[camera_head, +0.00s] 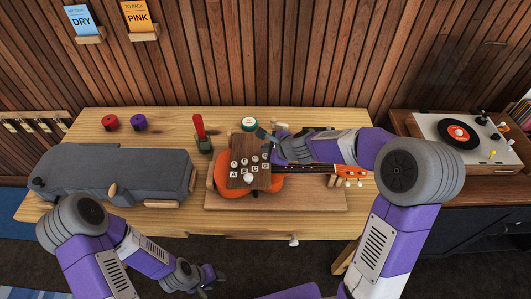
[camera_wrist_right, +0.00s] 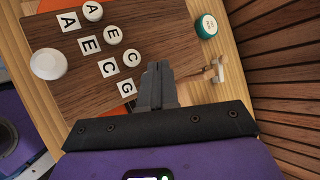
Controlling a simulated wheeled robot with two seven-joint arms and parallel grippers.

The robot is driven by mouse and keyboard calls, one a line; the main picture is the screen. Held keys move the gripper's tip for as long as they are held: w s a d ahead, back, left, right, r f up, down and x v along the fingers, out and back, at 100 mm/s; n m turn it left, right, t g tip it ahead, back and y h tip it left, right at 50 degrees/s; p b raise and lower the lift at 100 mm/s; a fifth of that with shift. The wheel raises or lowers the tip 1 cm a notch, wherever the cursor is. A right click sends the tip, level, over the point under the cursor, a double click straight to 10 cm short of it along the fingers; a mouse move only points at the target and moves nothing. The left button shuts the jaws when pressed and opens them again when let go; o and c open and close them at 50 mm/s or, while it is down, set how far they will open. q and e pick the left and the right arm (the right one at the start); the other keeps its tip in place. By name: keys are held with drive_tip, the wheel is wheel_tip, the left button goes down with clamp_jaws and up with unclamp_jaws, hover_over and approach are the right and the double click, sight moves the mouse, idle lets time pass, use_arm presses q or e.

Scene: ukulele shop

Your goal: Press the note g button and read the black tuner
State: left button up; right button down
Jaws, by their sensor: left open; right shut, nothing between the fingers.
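A dark wooden board (camera_head: 238,148) carries white round buttons beside letter labels A, E, C and G. In the right wrist view the A button (camera_wrist_right: 92,11), E button (camera_wrist_right: 112,35) and C button (camera_wrist_right: 132,57) show. The G label (camera_wrist_right: 125,87) is clear. The G button is not clearly seen there; my shut, empty right gripper (camera_wrist_right: 154,68) covers the spot beside the label. Height and contact cannot be told. In the head view my right gripper (camera_head: 264,136) is over the board's right side. My left gripper (camera_head: 212,280) is open, low before the table. I cannot make out the black tuner.
An orange ukulele (camera_head: 274,187) lies under the board. A large white knob (camera_head: 248,178) sits near the labels. A grey case (camera_head: 115,170) fills the table's left. A red-handled stamp-like thing (camera_head: 200,130) stands left of the board. A turntable (camera_head: 460,140) is at right.

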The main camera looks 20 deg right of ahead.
wheel_tip(320, 180, up, 5)
drive_tip(key=p, duration=0.5)
drive_tip(key=shift+r, duration=0.1)
idle(0.4)
idle(0.5)
